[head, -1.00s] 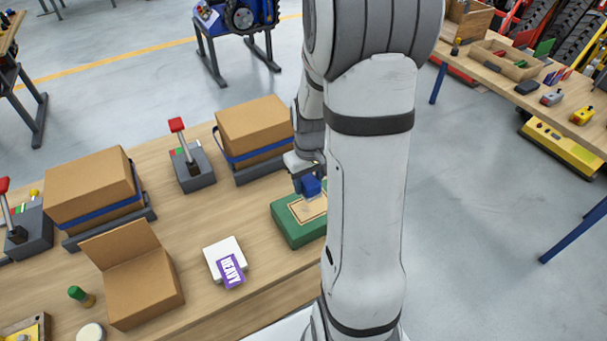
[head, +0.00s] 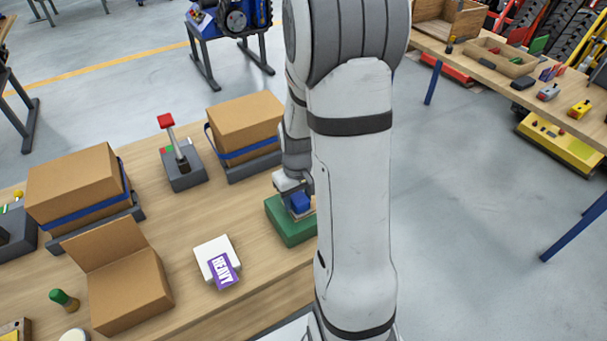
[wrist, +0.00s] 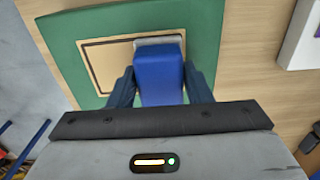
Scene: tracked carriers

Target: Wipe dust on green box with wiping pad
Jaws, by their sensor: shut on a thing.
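The green box (head: 290,226) sits on the wooden bench, partly hidden behind my arm in the head view. The wrist view shows the green box (wrist: 212,42) with a tan, dark-outlined panel (wrist: 105,62) on its top. My gripper (wrist: 160,88) is shut on the blue wiping pad (wrist: 160,72), which has a grey edge at its far end. The pad also shows in the head view (head: 299,203), over the box top. I cannot tell for certain whether the pad touches the top. Dust is hard to make out.
A white block with a purple HEAVY label (head: 222,270) lies on the bench left of the green box. An open carton (head: 130,295), a strapped carton (head: 248,125) and a red-knobbed lever (head: 180,165) stand nearby. Bare bench lies between them.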

